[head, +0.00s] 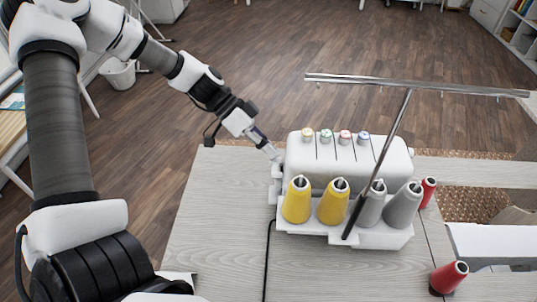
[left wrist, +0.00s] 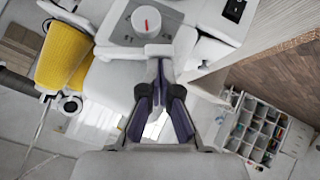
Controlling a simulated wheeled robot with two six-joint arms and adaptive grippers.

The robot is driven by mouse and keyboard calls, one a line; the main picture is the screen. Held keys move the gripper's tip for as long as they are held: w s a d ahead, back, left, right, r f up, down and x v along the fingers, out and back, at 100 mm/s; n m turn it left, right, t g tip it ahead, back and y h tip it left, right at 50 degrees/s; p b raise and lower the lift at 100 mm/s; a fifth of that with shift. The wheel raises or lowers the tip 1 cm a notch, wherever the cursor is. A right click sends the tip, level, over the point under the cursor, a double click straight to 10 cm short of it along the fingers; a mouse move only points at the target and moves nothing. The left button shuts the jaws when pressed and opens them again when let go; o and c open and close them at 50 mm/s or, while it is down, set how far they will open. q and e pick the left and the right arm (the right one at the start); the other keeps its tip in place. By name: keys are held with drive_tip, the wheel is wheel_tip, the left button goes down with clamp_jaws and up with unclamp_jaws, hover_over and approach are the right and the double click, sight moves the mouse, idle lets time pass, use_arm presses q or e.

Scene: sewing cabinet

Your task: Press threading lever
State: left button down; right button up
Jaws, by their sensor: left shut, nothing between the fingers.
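The white sewing machine (head: 345,160) stands on the table. My left gripper (head: 274,153) reaches it from the left and is at its left end, close to the side parts. In the left wrist view, my left gripper (left wrist: 159,75) is shut and empty. Its dark fingers meet just below a small pale block (left wrist: 158,49) on the machine. I cannot tell whether this block is the threading lever, or whether the fingertips touch it. A white dial (left wrist: 146,20) with a red mark lies beyond the block. My right gripper is not in view.
Yellow thread cones (head: 297,200) and grey cones (head: 404,206) stand on the machine's near side, under a metal thread stand (head: 420,86). A red spool (head: 449,277) stands at the lower right. The table (head: 215,215) is clear left of the machine. A compartment tray (left wrist: 262,128) shows at right.

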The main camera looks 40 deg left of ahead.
use_arm(q)
drive_tip(key=shift+f, duration=0.2)
drive_tip(key=shift+r+p, duration=0.5)
drive_tip(key=shift+r, duration=0.3)
drive_tip(key=s+a+r+p, duration=0.1)
drive_tip(key=a+r+p, duration=0.1)
drive_tip(key=a+r, duration=0.5)
wheel_tip(320, 180, up, 4)
drive_tip(key=shift+s+a+f, duration=0.1)
drive_tip(key=shift+s+a, duration=0.1)
drive_tip(key=shift+s, duration=0.05)
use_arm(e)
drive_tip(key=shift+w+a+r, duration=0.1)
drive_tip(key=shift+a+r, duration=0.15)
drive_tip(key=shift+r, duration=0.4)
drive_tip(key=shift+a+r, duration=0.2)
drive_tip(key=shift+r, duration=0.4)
